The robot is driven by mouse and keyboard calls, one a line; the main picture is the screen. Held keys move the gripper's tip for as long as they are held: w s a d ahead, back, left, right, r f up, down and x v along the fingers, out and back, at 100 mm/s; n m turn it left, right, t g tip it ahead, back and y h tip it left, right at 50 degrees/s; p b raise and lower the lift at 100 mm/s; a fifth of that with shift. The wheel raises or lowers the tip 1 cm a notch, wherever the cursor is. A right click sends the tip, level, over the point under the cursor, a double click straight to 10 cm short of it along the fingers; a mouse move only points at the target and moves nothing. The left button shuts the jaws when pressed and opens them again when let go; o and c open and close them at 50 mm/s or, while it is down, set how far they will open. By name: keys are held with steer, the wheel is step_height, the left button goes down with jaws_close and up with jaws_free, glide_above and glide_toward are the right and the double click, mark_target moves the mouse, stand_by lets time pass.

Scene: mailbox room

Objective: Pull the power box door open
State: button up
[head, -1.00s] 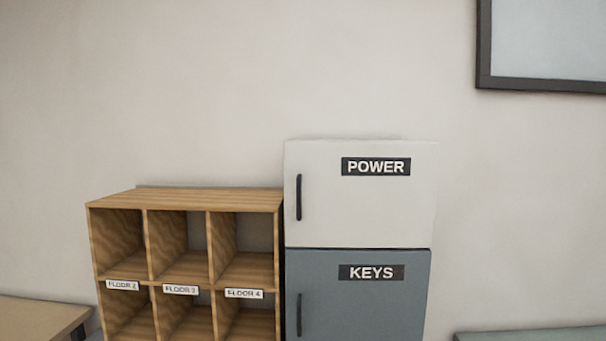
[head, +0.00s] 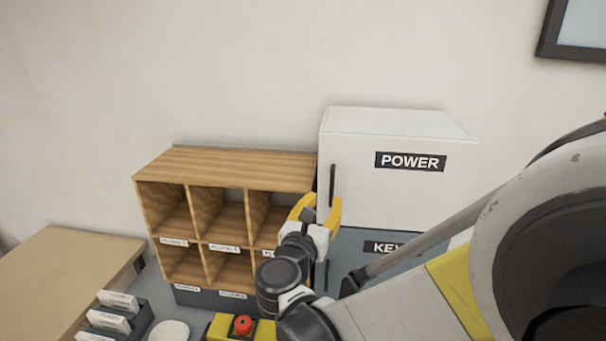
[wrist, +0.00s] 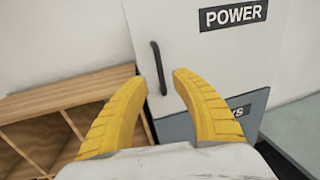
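The white power box (head: 395,195) sits on top of the grey-blue keys box, with its POWER label on the door. Its door looks closed, and its dark vertical handle (head: 332,185) is on the door's left side. In the wrist view the handle (wrist: 158,68) stands upright ahead, between and beyond the two fingers. My gripper (head: 322,208) has yellow fingers spread apart and empty, near the lower end of the handle. In the wrist view my gripper (wrist: 160,85) is open, with its fingertips below and around the line of the handle; contact cannot be told.
A wooden cubby shelf (head: 240,165) stands directly left of the boxes. The keys box (head: 347,248) is below, partly hidden by my arm. A yellow box with a red button (head: 243,325), a white round dish (head: 168,332) and a card holder (head: 122,315) are in front.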

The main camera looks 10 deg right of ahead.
mark_target(331, 188)
steer(key=x, duration=0.7)
steer(key=shift+w+d, duration=0.15)
steer(key=shift+w, duration=0.15)
jaws_close()
